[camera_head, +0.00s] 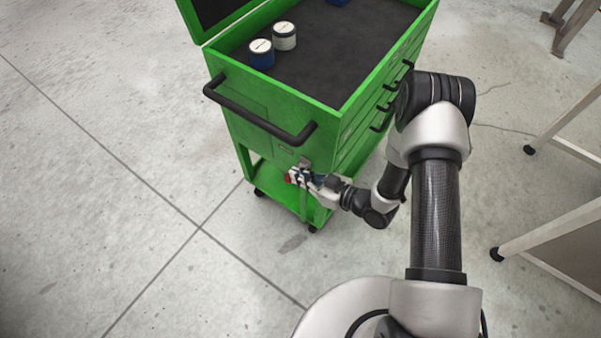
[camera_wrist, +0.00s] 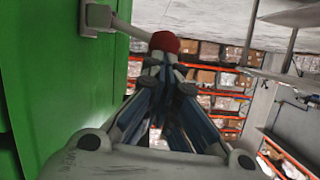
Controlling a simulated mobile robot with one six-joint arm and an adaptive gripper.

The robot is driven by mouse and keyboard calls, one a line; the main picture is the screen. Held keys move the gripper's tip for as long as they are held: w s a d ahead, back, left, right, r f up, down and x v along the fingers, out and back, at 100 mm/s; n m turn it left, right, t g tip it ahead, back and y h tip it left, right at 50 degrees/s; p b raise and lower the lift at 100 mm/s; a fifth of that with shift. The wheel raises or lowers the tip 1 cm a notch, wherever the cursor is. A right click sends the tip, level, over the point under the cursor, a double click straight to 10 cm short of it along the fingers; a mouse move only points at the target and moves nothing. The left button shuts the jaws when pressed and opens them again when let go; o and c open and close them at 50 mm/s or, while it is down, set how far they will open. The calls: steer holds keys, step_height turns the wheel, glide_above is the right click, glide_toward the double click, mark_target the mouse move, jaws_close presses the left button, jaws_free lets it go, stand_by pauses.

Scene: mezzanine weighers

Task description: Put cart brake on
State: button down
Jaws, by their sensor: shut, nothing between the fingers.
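The green cart (camera_head: 250,150) stands in front of me. Its brake lever is a grey metal arm (camera_wrist: 125,27) on the cart's green side, ending in a red knob (camera_wrist: 165,42). In the head view the red knob (camera_head: 287,179) shows low on the cart's near end, below the black push handle (camera_head: 262,122). My gripper (camera_head: 298,177) is shut and empty, beside the knob. In the wrist view my gripper's fingertips (camera_wrist: 167,73) are just below the knob and partly overlap it. I cannot tell whether they touch.
Pale metal table legs (camera_head: 550,232) stand at the right. The concrete floor (camera_head: 90,200) at the left is clear.

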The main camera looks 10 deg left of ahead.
steer(key=shift+s+a+f+n+t, duration=0.3)
steer(key=shift+s+f+n, duration=0.25)
steer(key=shift+f+n, duration=0.15)
steer(key=shift+s+a+f+n+t+h, duration=0.15)
steer(key=shift+f+n+t, duration=0.2)
steer(key=shift+f+n, duration=0.45)
steer(key=shift+s+d+f+n+t+h, duration=0.15)
steer(key=shift+f+n+t, duration=0.25)
steer(key=shift+f+n, duration=0.35)
steer(key=shift+s+a+f+n+t+h, duration=0.15)
steer(key=shift+f+n+t, duration=0.2)
steer(key=shift+f+n, duration=0.45)
steer(key=shift+f, duration=0.2)
